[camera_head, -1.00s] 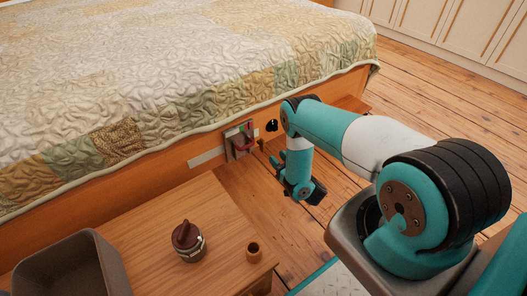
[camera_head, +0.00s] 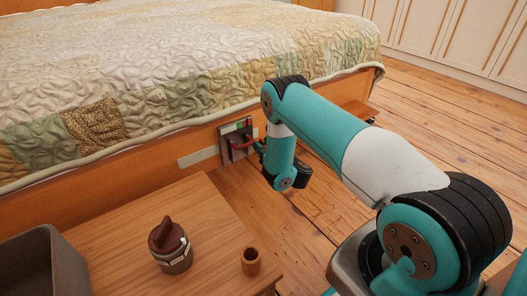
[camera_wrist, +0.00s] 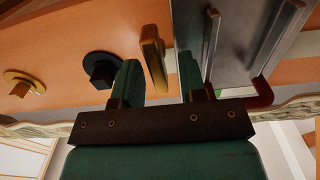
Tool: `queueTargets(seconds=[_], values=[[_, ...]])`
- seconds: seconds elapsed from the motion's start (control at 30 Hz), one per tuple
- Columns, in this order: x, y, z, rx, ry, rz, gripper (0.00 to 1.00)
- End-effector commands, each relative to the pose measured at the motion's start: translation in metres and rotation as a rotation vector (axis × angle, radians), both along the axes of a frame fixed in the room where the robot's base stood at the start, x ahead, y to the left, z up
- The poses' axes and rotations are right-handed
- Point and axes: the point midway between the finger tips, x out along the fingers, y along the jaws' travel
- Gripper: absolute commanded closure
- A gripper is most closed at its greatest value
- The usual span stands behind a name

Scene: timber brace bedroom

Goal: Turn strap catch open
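A metal bracket (camera_head: 227,142) with a dark red strap or bar (camera_head: 241,144) is fixed to the wooden bed rail. In the wrist view, the grey bracket (camera_wrist: 232,45) stands at the right, with the dark red piece (camera_wrist: 252,98) at its lower edge. A brass tab (camera_wrist: 152,52), which may be the strap catch, sticks out left of the bracket. My gripper (camera_wrist: 160,74) is open, and the tab shows in the gap between its two green fingers. I cannot tell whether they touch it. In the head view, my arm partly hides this area.
A black knob (camera_wrist: 101,70) and a brass fitting (camera_wrist: 22,84) are left of my gripper in the wrist view. A low wooden table (camera_head: 125,222) bears a brown lidded jar (camera_head: 170,248), a small wooden cup (camera_head: 250,262) and a grey bin (camera_head: 45,262). Floor at right is clear.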

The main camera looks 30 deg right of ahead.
Motion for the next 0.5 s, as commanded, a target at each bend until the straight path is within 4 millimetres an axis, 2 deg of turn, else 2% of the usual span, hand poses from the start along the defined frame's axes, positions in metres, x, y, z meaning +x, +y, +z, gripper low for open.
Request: queueTargets(seconds=[0.4, 0.43, 0.5], values=[[0.0061, -0.0003, 0.0018, 0.000, -0.003, -0.004, 0.62], [0.0061, -0.0003, 0.0017, 0.000, -0.003, -0.004, 0.64], [0.0060, -0.0003, 0.0016, 0.000, -0.003, -0.003, 0.80]])
